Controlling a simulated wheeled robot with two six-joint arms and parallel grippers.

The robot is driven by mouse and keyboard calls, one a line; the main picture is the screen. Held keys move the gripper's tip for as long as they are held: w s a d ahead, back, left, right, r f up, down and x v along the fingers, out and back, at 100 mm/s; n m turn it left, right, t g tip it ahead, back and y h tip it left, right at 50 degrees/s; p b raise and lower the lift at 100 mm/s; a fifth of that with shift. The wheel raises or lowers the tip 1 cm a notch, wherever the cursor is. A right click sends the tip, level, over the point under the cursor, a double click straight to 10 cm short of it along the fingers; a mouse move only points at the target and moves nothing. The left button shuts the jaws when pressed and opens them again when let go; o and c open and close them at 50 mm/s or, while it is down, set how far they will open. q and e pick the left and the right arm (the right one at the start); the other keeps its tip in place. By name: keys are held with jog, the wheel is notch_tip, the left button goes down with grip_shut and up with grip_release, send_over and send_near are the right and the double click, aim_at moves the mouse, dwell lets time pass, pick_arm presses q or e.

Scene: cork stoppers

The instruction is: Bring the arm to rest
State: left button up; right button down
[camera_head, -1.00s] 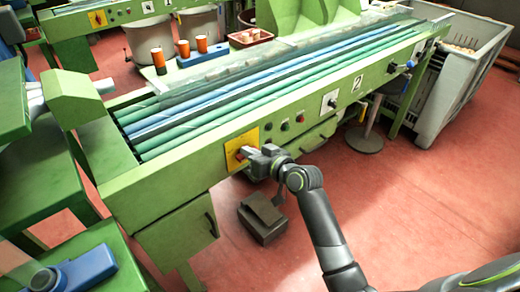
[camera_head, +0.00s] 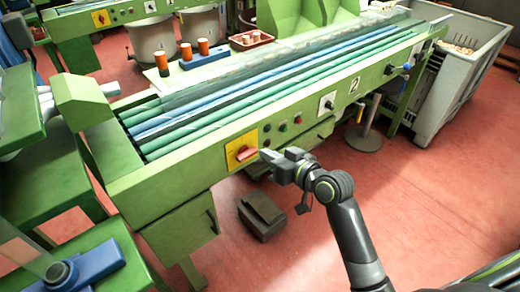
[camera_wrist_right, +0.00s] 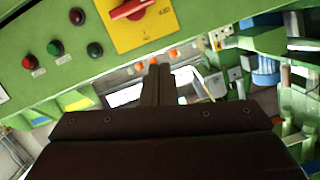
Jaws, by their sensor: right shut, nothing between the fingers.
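My right gripper (camera_head: 266,154) is shut with nothing between its fingers. It is in front of the green machine's front panel (camera_head: 180,175), just right of a yellow plate (camera_head: 233,157) with a red rotary switch (camera_head: 246,153). A small gap shows between the fingertips and the switch. In the right wrist view the closed fingers (camera_wrist_right: 159,72) point ahead. The red switch (camera_wrist_right: 132,9) and its yellow plate (camera_wrist_right: 140,32) are above them and clear of them. My left gripper is not in view.
A dark box (camera_head: 262,214) stands on the red floor (camera_head: 420,190) below the gripper. Green and blue rollers (camera_head: 270,92) run along the machine top. A grey crate (camera_head: 468,75) with corks stands at far right. The floor on the right is open.

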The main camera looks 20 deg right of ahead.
jog(key=shift+s+d, duration=0.15)
jog(key=shift+s, duration=0.2)
jog(key=shift+r, duration=0.1)
jog(key=s+d+f+m+g+h+p, duration=0.1)
jog(key=d+f+h, duration=0.15)
jog(key=f, duration=0.65)
jog(key=d+f+m+g+h+p, duration=0.1)
jog(key=d+f+m+g, duration=0.15)
jog(key=f, duration=0.75)
jog(key=s+d+f+g+h, duration=0.1)
jog(key=s+d+f, duration=0.1)
jog(key=s+f, duration=0.45)
jog(key=s+d+f+g+h, duration=0.2)
jog(key=s+d+f, duration=0.1)
jog(key=f, duration=0.6)
jog(key=s+f+g+p, duration=0.1)
jog(key=s+f, duration=0.4)
jog(key=s, duration=0.6)
jog(key=s+d+f+g+h+p, duration=0.1)
jog(key=s+f+g, duration=0.2)
jog(key=s, duration=0.9)
jog(key=s+d+f+n+g+p, duration=0.1)
jog(key=s+f+g, duration=0.1)
jog(key=s+f, duration=0.6)
jog(key=s, duration=0.4)
jog(key=shift+d+f, duration=0.15)
jog(key=shift+f, duration=0.05)
